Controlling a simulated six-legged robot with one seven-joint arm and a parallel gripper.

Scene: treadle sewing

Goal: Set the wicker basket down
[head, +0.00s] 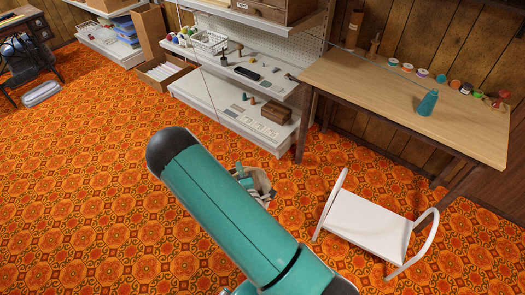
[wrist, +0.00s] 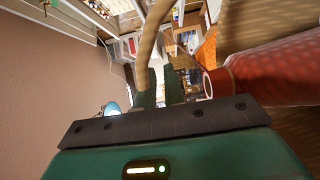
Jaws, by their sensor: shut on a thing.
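The wicker basket (head: 264,186) shows in the head view as a small pale piece behind my teal arm, low over the patterned carpet. Most of it is hidden, and I cannot tell whether it touches the floor. My gripper (head: 243,176) is at the basket, partly covered by the arm. In the wrist view my gripper (wrist: 160,88) is shut on the basket's tan curved handle (wrist: 151,42), which rises from between the fingers. A red cylinder (wrist: 275,72) lies close on the right there; I cannot tell whether it is in the basket.
A white step stool (head: 368,224) stands right of the basket. White shelving (head: 215,100) and a cardboard box (head: 168,78) stand at the back. The carpet (head: 85,170) on the left is clear.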

